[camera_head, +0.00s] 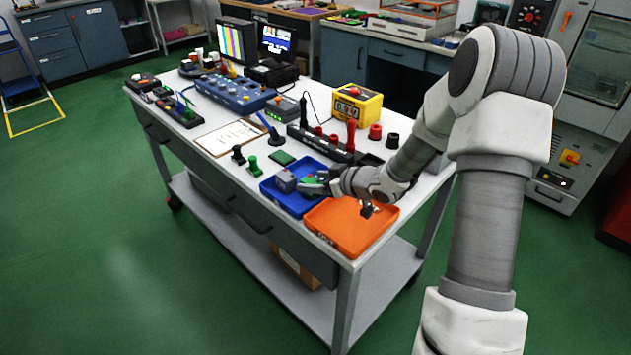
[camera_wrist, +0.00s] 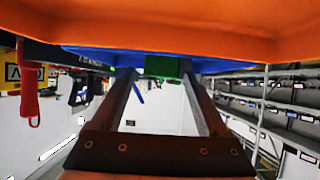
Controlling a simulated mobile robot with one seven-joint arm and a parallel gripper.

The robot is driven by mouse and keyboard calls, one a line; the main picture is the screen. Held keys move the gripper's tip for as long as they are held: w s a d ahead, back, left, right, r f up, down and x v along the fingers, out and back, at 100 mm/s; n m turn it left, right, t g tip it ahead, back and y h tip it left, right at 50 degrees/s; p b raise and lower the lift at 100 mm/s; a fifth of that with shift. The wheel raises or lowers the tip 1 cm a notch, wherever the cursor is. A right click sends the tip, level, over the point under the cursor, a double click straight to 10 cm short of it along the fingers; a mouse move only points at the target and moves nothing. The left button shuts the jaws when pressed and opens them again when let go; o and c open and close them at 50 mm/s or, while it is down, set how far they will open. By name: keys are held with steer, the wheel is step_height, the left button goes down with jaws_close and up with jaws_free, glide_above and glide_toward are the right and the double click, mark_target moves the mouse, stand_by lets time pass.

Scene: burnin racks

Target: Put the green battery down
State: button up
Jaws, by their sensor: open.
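The green battery (camera_head: 311,180) is in the area of the blue tray (camera_head: 277,197), beside a grey block (camera_head: 286,181). My gripper (camera_head: 306,187) reaches in over the tray from the right and partly hides the battery. In the wrist view, the green battery (camera_wrist: 162,67) shows between the tips of my open gripper (camera_wrist: 158,76). A gap shows on its left side; contact on the right cannot be told. The blue tray (camera_wrist: 100,58) lies behind it. Whether the battery rests fully on the tray floor is hard to see.
An orange tray (camera_head: 352,226) sits at the table's near corner, under my wrist, and fills the top of the wrist view (camera_wrist: 170,30). A black strip with a red-handled tool (camera_head: 351,135) stands behind the blue tray. Green and black small parts (camera_head: 253,166) lie left.

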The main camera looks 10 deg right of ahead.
steer(key=p+v, duration=0.2)
steer(key=v, duration=1)
steer(key=shift+p, duration=0.35)
